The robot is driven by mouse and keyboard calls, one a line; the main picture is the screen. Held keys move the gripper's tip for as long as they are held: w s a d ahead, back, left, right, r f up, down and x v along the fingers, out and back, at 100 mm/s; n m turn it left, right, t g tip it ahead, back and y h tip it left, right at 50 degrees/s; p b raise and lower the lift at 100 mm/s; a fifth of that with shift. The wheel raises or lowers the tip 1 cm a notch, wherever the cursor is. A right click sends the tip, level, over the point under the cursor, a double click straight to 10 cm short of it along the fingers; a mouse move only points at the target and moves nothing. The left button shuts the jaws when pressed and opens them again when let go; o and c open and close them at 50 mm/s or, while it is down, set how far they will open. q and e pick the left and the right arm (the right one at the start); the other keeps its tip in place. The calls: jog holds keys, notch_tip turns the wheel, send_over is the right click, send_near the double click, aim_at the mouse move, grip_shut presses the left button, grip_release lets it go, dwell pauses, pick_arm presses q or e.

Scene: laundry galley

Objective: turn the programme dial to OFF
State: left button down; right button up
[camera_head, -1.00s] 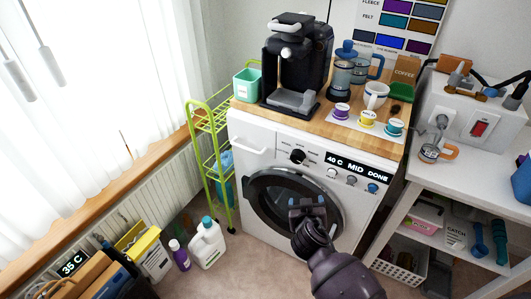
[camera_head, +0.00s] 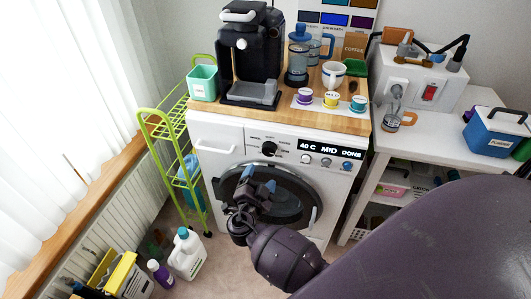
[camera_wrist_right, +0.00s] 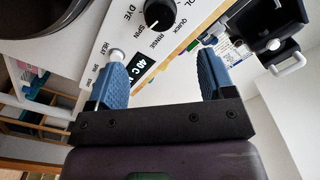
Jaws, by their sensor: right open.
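The black programme dial (camera_head: 269,149) is on the white front panel of the washing machine (camera_head: 215,150), left of the display (camera_head: 330,150) reading "40 C MID DONE". In the right wrist view the dial (camera_wrist_right: 160,13) sits beyond the fingertips, near labels such as DYE, SPIN, RINSE and QUICK. Its white mark seems to point towards SPIN. I cannot make out an OFF label. My right gripper (camera_head: 259,179) is open and empty, just below the dial in front of the door; its blue fingers also show in the wrist view (camera_wrist_right: 162,65). My left gripper is out of view.
A round white button (camera_wrist_right: 117,55) shows beside one finger in the wrist view. A coffee machine (camera_head: 250,60), cups and pods stand on the wooden top. A green cart (camera_head: 160,125) stands left; a white bench (camera_head: 440,140) is right. Bottles (camera_head: 187,255) stand on the floor.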

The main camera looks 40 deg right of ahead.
aim_at(268, 152)
jog(key=p+x, duration=0.1)
jog(key=x, duration=0.8)
jog(key=shift+w+d, duration=0.1)
jog(key=shift+w, duration=0.2)
jog(key=shift+w+d, duration=0.4)
jog(key=shift+d, duration=0.1)
